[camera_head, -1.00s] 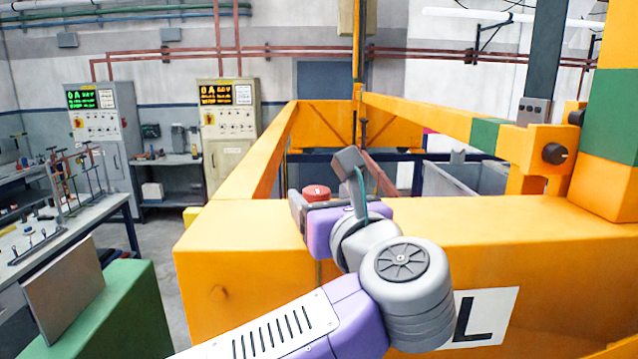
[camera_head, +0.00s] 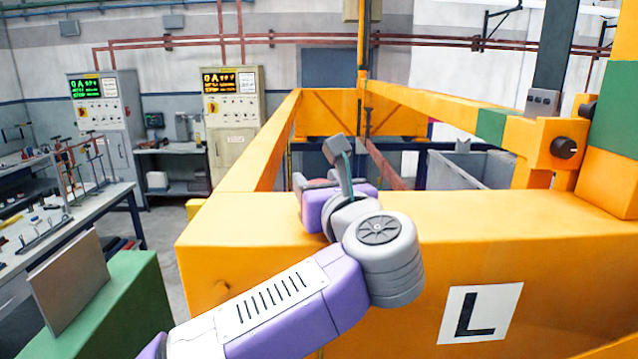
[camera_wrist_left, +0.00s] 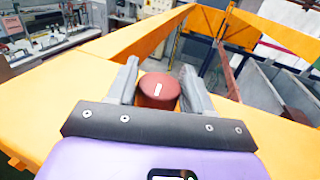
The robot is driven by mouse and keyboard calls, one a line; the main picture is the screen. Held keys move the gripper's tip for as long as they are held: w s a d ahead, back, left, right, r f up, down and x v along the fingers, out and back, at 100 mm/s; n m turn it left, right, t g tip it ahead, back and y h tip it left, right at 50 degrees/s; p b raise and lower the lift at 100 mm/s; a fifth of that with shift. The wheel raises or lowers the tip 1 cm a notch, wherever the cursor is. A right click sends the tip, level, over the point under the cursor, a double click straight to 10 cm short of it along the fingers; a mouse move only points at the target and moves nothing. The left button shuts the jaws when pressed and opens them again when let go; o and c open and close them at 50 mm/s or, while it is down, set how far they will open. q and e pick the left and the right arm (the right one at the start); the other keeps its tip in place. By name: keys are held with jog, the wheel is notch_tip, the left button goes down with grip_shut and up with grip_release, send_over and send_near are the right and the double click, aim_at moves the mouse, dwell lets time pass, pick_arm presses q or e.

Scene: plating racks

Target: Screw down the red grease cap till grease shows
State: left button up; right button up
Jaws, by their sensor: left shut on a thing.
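The red grease cap (camera_wrist_left: 159,92) shows in the wrist view as a short round cap with a white mark on its top, standing on the yellow beam (camera_head: 480,225). My left gripper (camera_wrist_left: 161,84) is shut on it, one grey finger on each side. In the head view my left gripper (camera_head: 312,184) sits at the far edge of the beam's top, and only a little of the cap shows past it. No grease is visible, and the cap's base is hidden. My right gripper is not in view.
Yellow side beams run back from the near beam around an open bay. A grey tank (camera_head: 462,166) stands inside it at right. A yellow post with a black knob (camera_head: 565,148) rises at right. A green block with a grey plate (camera_head: 68,282) and a workbench are at left.

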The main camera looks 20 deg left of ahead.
pick_arm(q)
jog(key=shift+s+f+m+t+h+b, duration=0.15)
jog(key=shift+m+t+h+b, duration=0.4)
jog(key=shift+b, duration=0.45)
jog(key=shift+m+t+h+b, duration=0.75)
jog(key=shift+m+h, duration=0.2)
jog(key=shift+h, duration=0.4)
jog(key=shift+r, duration=0.2)
jog(key=o, duration=1)
jog(key=shift+c, duration=0.2)
jog(key=shift+d, duration=0.1)
jog(key=b+v, duration=0.1)
jog(key=v, duration=0.6)
jog(key=shift+s+d, duration=0.1)
jog(key=shift+s, duration=0.1)
